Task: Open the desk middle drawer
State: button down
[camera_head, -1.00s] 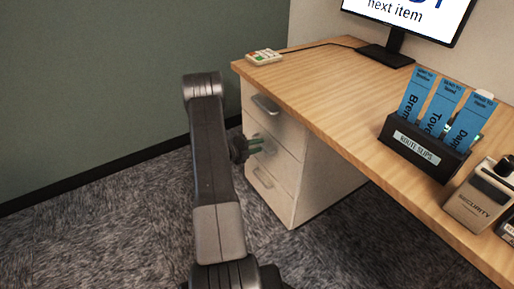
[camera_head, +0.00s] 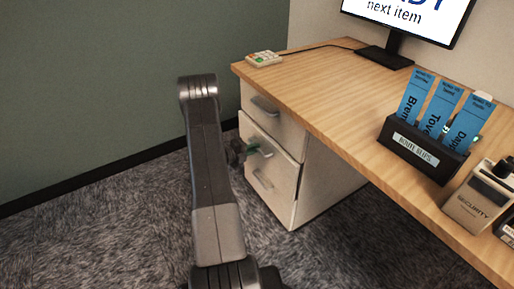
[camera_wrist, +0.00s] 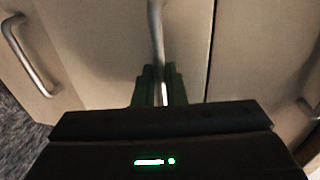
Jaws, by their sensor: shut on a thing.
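A white three-drawer unit stands under the desk in the head view. The middle drawer (camera_head: 282,147) stands slightly out from the drawer above it. My gripper (camera_head: 254,152) reaches its front from the left. In the wrist view, the green fingers (camera_wrist: 160,88) are shut on the middle drawer's silver bar handle (camera_wrist: 156,35). My arm and gripper hide part of that handle in the head view.
The top drawer handle (camera_head: 265,106) and bottom drawer handle (camera_head: 263,179) are free. The wooden desk top (camera_head: 310,85) overhangs the drawers. Carpet (camera_head: 120,215) is open in front, with a green wall (camera_head: 90,80) at left.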

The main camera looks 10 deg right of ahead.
jog(key=f+p+v, duration=0.1)
jog(key=f+v, duration=0.2)
jog(key=v, duration=1.1)
jog(key=a+f+p+v, duration=0.1)
jog(key=f+v, duration=0.2)
jog(key=v, duration=1.2)
jog(key=shift+s+a+p, duration=0.2)
jog(key=shift+a+p, duration=0.05)
jog(key=shift+p, duration=0.1)
jog(key=c, duration=1.5)
grip_release()
jog(key=shift+a, duration=0.1)
jog(key=p+v, duration=0.1)
jog(key=v, duration=1.2)
jog(key=shift+a+p, duration=0.3)
jog(key=shift+p, duration=0.05)
jog(key=shift+s+d+f, duration=0.1)
